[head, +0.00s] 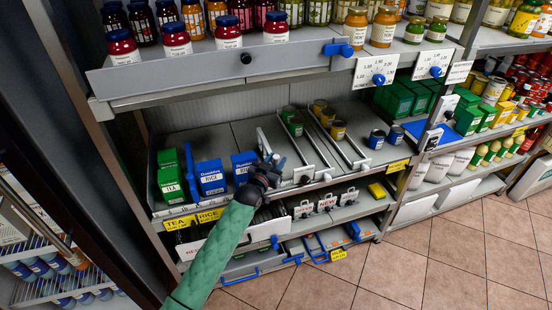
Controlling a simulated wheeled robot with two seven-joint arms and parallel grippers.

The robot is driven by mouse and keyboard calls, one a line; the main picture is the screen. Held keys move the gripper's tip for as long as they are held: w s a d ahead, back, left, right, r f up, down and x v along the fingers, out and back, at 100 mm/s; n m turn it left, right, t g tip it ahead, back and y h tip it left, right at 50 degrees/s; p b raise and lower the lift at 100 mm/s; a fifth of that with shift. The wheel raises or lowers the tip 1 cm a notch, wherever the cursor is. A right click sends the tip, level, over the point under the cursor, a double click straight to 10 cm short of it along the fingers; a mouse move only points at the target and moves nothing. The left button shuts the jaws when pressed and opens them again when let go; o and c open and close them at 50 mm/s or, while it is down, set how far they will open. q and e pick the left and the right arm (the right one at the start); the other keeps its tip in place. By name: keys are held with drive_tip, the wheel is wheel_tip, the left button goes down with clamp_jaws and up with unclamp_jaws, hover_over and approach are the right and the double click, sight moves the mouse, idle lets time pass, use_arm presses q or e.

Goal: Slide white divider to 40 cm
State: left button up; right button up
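A white divider (263,142) stands upright on the middle shelf, just right of the blue rice boxes. My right gripper is out of view.
Green tea boxes (170,178) and blue rice boxes (210,177) stand left of the divider. A shelf with jars (228,32) hangs above.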

use_arm(q)
drive_tip(key=shift+w+d, duration=0.1)
drive_tip(key=shift+w, duration=0.15)
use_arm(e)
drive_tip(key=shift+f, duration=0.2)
use_arm(q)
clamp_jaws()
drive_tip(key=a, duration=0.1)
drive_tip(key=s+a, duration=0.1)
drive_tip(key=a, duration=0.2)
drive_tip(key=shift+s+a, duration=0.3)
drive_tip(key=shift+a, duration=0.05)
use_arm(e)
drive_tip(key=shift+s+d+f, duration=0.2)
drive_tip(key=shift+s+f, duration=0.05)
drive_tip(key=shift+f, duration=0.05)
use_arm(q)
unclamp_jaws()
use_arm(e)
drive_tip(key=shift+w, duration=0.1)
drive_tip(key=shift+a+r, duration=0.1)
